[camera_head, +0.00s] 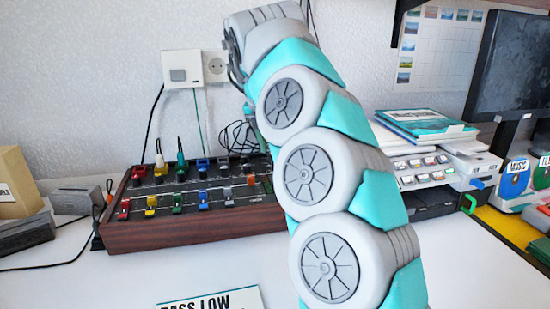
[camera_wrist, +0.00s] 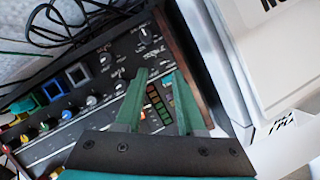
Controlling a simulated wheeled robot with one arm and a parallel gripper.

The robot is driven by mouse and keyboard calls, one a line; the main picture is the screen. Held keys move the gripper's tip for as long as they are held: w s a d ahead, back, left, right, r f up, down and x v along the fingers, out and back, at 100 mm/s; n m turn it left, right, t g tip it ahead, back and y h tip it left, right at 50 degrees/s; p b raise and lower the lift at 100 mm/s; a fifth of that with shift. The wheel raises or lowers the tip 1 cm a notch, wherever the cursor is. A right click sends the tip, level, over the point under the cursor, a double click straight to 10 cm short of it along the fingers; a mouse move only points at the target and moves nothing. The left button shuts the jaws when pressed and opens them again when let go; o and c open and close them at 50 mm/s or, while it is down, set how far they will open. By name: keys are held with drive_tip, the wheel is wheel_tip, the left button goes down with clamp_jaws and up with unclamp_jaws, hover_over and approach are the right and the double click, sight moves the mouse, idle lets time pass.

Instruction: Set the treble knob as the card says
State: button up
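The mixer (camera_head: 150,232) is a dark panel with wooden ends, standing on the white table against the wall. My arm hides its right part in the head view. The wrist view looks down on its panel (camera_wrist: 107,72), with small black knobs (camera_wrist: 145,37) near the wooden end.
Coloured sliders and cables crowd the mixer's top. A cardboard box (camera_head: 18,184) and grey devices (camera_head: 78,199) stand left. The front table is clear around the card.

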drive_tip(key=shift+x, duration=2.45)
clamp_jaws()
